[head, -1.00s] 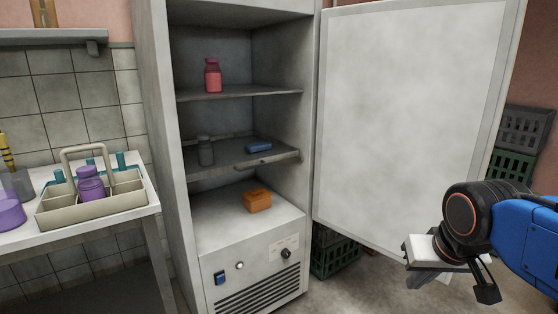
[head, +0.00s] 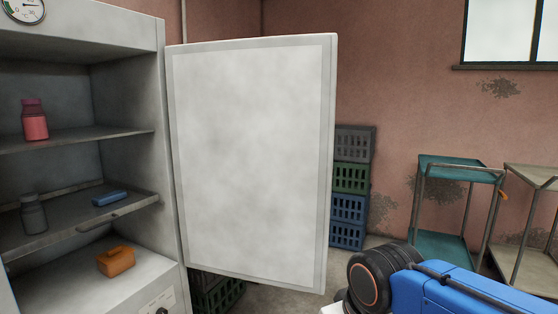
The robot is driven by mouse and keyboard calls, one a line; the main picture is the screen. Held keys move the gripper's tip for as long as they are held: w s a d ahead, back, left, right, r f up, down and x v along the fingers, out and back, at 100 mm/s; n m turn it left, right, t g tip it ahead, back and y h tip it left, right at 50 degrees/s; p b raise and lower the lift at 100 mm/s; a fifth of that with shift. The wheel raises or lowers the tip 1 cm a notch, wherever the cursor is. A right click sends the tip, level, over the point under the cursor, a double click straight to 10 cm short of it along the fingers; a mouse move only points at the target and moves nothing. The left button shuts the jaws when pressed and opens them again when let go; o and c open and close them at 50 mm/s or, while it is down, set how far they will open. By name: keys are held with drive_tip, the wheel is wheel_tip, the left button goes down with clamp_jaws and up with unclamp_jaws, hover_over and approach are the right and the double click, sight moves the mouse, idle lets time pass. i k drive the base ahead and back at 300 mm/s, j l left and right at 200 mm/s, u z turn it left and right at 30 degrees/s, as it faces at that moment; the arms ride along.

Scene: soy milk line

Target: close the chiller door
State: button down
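The chiller (head: 178,110) stands at the left with its front open and its shelves showing. Its door (head: 250,160) is swung wide open to the right, hinged along the chiller's right side, with the pale inner panel facing me. The door's free edge (head: 329,165) is at its right. My arm enters at the lower right, below and right of the door's free corner. Only a pale sliver of my gripper (head: 335,308) shows at the bottom edge; its fingers are out of the picture. I see no contact with the door.
Inside the chiller are a red bottle (head: 34,120), a grey jar (head: 33,213), a blue item (head: 109,197) and an orange block (head: 116,262). Stacked crates (head: 350,178) stand behind the door. A teal cart (head: 440,250) and a beige cart (head: 530,175) stand at the right.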

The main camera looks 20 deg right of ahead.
sight(252, 120)
drive_tip(key=z, duration=0.4)
drive_tip(key=i+l+z, duration=0.1)
drive_tip(key=z, duration=0.75)
drive_tip(key=i+z, duration=0.1)
drive_tip(key=z, duration=0.3)
drive_tip(key=i+l, duration=0.15)
drive_tip(key=i, duration=0.65)
drive_tip(key=i+l+z, duration=0.15)
drive_tip(key=i, duration=0.65)
drive_tip(key=i+j+u, duration=0.2)
drive_tip(key=i+u, duration=0.25)
drive_tip(key=i+j+u, duration=0.1)
drive_tip(key=i+u, duration=0.15)
drive_tip(key=u, duration=0.2)
drive_tip(key=i+u, duration=0.45)
drive_tip(key=i+l+u, duration=0.25)
drive_tip(key=u, duration=0.15)
drive_tip(key=i+j+u, duration=0.1)
drive_tip(key=i+u, duration=0.8)
drive_tip(key=i+l+u, duration=0.25)
drive_tip(key=i+u, duration=0.25)
drive_tip(key=u, duration=1.8)
drive_tip(key=l+u, duration=0.25)
drive_tip(key=k+j, duration=0.05)
drive_tip(key=j, duration=0.05)
